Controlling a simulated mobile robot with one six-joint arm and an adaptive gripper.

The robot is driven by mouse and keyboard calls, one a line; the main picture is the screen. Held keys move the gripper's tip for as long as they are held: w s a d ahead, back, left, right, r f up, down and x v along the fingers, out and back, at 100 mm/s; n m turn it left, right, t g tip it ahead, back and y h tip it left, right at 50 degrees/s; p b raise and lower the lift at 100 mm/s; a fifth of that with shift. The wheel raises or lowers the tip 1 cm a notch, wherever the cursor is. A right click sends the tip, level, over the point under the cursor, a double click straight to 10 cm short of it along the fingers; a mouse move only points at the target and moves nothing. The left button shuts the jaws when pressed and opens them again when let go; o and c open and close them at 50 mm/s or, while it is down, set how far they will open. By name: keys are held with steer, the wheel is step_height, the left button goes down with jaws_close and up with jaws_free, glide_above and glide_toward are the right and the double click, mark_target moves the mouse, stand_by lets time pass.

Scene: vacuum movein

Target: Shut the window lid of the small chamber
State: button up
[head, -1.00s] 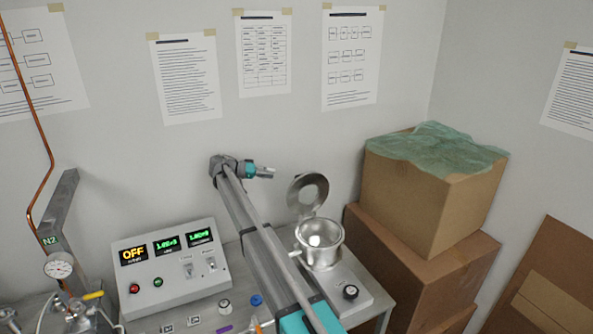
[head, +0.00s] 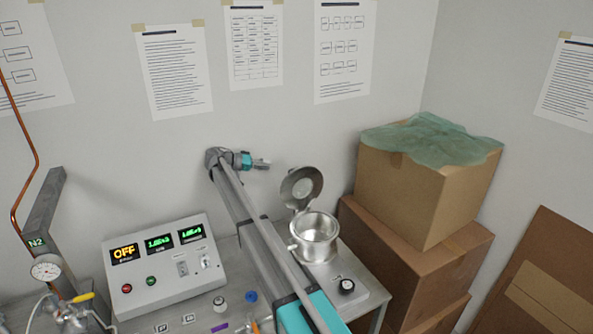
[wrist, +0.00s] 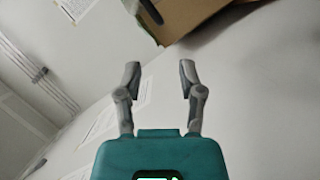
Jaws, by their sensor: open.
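The small chamber (head: 316,240) is a round metal pot on a low base at the right end of the bench. Its window lid (head: 302,188), a metal disc with a round window, stands raised at the back of the rim, so the chamber is open on top. My gripper (head: 268,164) is above and behind the bench, to the left of the lid and apart from it. In the wrist view my gripper (wrist: 158,80) has its two fingers spread with nothing between them. The chamber and lid do not show in the wrist view.
Stacked cardboard boxes (head: 425,205) stand right of the chamber, with green wrap on top. A control box (head: 160,265) and small loose items lie left of my arm. The wall is close behind.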

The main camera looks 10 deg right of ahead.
mark_target(298, 168)
steer(key=b+x, duration=0.2)
steer(key=x, duration=1)
steer(key=shift+d, duration=0.2)
jaws_close()
